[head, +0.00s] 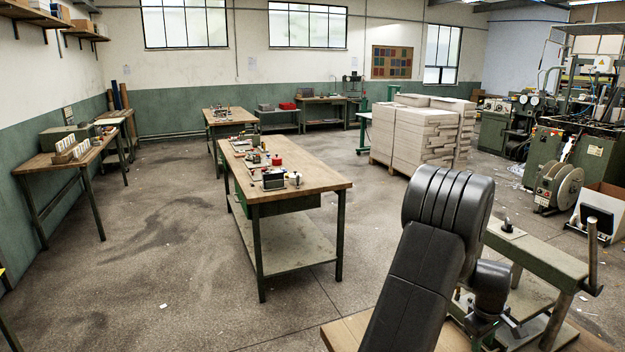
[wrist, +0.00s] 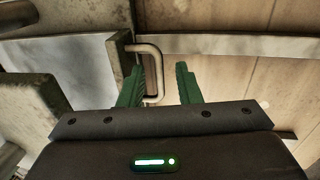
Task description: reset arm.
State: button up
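In the wrist view my gripper (wrist: 159,88) has its two green fingers apart, with a clear gap between them. A bent metal handle (wrist: 152,72) shows beyond the fingers, nearest the left finger. I cannot tell whether the finger touches it. Nothing is seen held. In the head view my black arm (head: 425,260) rises at the lower right, and its gripper end is hidden.
A green machine table (head: 540,255) stands close right of my arm. A wooden workbench (head: 320,180) with small devices is at the centre. Stacked greyboard (head: 418,138) stands behind. Machines (head: 510,115) fill the right side. The floor (head: 180,250) left of the workbench is mostly clear.

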jog(key=shift+r, duration=0.1)
